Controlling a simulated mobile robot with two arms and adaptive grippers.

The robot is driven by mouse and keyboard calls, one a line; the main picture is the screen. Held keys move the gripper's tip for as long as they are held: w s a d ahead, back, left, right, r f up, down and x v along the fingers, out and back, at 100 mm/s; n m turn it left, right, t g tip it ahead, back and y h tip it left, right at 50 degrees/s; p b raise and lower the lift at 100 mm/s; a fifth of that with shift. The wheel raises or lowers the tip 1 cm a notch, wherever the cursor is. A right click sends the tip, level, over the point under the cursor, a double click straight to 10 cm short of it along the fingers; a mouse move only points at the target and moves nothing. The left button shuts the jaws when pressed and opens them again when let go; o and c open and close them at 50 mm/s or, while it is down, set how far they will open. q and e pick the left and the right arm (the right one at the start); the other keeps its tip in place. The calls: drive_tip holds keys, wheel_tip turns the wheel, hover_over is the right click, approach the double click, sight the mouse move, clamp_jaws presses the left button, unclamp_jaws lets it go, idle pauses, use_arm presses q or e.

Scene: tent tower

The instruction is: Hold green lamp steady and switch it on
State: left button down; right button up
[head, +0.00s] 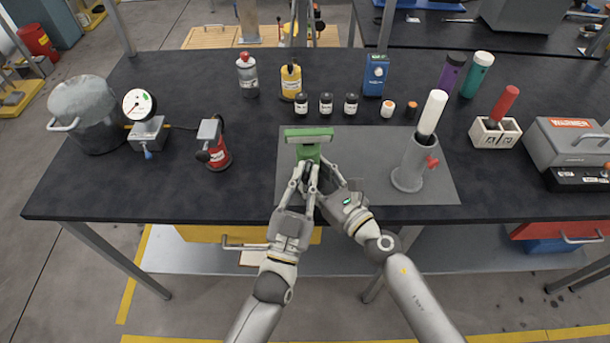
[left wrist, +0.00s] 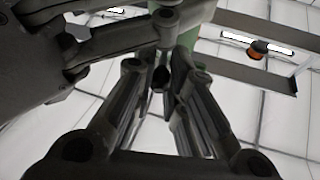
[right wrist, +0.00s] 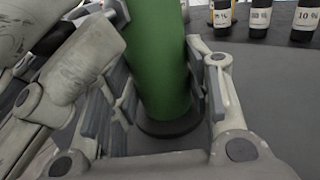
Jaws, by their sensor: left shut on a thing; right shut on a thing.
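The green lamp (head: 308,150) stands upright on the grey mat, with a wide pale-fronted head on top. Its green body (right wrist: 160,70) fills the gap between my right gripper's fingers in the right wrist view, above a dark round base (right wrist: 168,127). My right gripper (head: 328,172) is shut on the lamp body from the right. My left gripper (head: 310,170) is at the lamp's front, its fingers close together around a small dark part (left wrist: 160,78). A strip of green shows behind them in the left wrist view. The switch cannot be made out clearly.
The grey mat (head: 436,188) also bears a grey holder (head: 411,170) with a white-topped stick and red knob. Several small bottles (head: 326,104) stand behind the lamp.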

use_arm(q)
drive_tip(key=c, duration=1.7)
unclamp_jaws()
drive_tip(key=v, duration=1.2)
